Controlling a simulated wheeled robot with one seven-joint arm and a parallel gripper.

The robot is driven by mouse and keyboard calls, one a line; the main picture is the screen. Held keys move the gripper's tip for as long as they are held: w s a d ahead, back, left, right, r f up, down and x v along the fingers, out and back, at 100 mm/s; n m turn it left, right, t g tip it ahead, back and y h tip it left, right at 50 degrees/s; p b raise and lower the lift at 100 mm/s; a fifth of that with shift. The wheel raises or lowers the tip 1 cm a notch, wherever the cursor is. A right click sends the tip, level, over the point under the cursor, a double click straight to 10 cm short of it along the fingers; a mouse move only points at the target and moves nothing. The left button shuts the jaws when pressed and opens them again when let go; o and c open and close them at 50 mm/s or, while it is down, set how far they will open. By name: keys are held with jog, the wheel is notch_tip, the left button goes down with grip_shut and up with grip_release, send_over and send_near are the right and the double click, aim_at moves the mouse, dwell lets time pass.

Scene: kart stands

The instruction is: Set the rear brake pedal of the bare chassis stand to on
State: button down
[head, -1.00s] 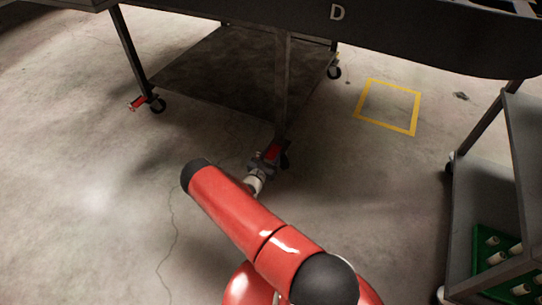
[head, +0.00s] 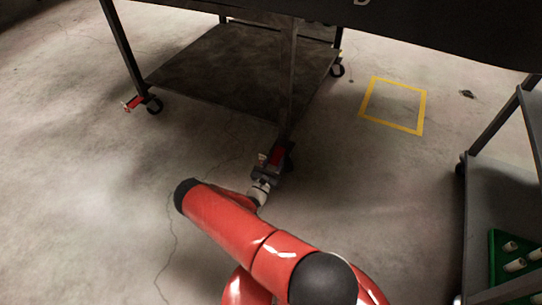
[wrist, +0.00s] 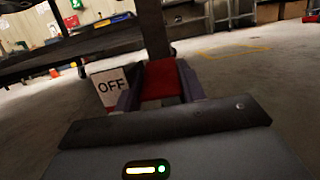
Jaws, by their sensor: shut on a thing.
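The stand (head: 290,85) has dark posts, a low shelf and casters. A red brake pedal (head: 277,155) sits at the caster on its near post; the wrist view shows it as a red block (wrist: 160,80) at the foot of the post. My gripper (head: 267,176) is at this pedal. In the wrist view its two fingers (wrist: 160,92) stand on either side of the red pedal, shut on it. A white plate reading "OFF" (wrist: 108,87) is just left of the fingers. The pedal's underside and the caster are mostly hidden.
Another red pedal (head: 133,102) is at the far left caster. A dark cart (head: 490,225) with a green crate (head: 497,262) of pale pieces stands at the right. A yellow square (head: 393,130) marks the floor. The floor at left is clear.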

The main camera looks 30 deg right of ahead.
jog(key=c, duration=0.8)
grip_release()
jog(key=shift+c, duration=0.2)
jog(key=v, duration=0.8)
jog(key=shift+p, duration=0.3)
jog(key=shift+w+d, duration=0.1)
